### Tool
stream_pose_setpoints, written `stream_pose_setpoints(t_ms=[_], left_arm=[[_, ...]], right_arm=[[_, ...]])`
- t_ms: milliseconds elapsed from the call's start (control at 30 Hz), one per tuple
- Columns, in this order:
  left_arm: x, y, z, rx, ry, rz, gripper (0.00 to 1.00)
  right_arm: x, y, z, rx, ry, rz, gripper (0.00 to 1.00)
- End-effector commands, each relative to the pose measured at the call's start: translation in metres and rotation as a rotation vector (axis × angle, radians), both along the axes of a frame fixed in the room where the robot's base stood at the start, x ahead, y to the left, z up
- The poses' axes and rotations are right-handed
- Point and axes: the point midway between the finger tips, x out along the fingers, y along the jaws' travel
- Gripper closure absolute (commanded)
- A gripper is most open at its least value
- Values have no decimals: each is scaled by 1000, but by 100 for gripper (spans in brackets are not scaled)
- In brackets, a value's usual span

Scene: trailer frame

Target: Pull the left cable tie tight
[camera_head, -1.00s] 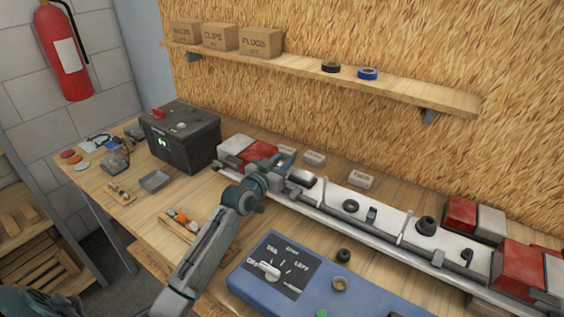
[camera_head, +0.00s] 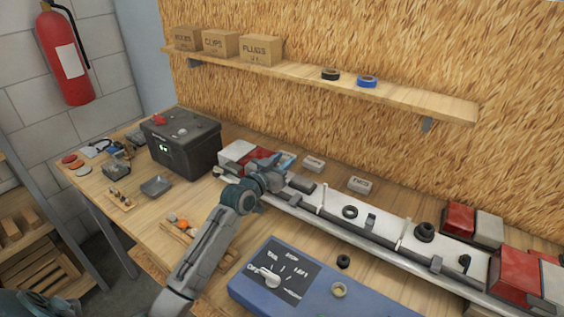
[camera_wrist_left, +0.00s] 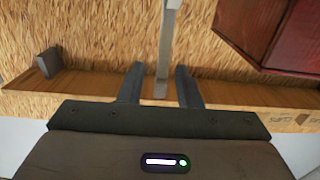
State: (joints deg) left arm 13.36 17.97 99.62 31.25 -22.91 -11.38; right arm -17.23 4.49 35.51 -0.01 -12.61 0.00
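My left gripper (camera_head: 276,168) is over the left part of the long white rail (camera_head: 385,232), beside a red block (camera_head: 257,154). In the left wrist view, its two fingers (camera_wrist_left: 160,88) stand apart, with an upright pale strip (camera_wrist_left: 165,45) between them, apparently the left cable tie. Gaps show on both sides of the strip, so it is not gripped. The gripper hides this tie in the head view. Two other white ties stand upright on the rail, a middle one (camera_head: 322,198) and a right one (camera_head: 403,231). My right gripper is not in view.
The red block is close to the fingers in the left wrist view (camera_wrist_left: 285,30). A dark box (camera_head: 185,150) stands on the bench left of my gripper. A blue control panel (camera_head: 310,292) lies in front of the rail. A shelf (camera_head: 300,73) runs along the back wall.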

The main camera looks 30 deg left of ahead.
Motion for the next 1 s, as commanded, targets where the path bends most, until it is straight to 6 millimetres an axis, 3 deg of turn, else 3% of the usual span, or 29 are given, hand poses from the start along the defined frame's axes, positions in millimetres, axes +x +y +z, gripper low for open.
stream_pose_setpoints(t_ms=[367, 800, 1000], left_arm=[[-6, 1, -1, 1, 1, 0, 68], [-86, 12, -2, 4, 1, -2, 68], [-104, 15, -1, 2, 1, 0, 68]], right_arm=[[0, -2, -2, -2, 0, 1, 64], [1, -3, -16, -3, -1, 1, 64], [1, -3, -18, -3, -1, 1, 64]])
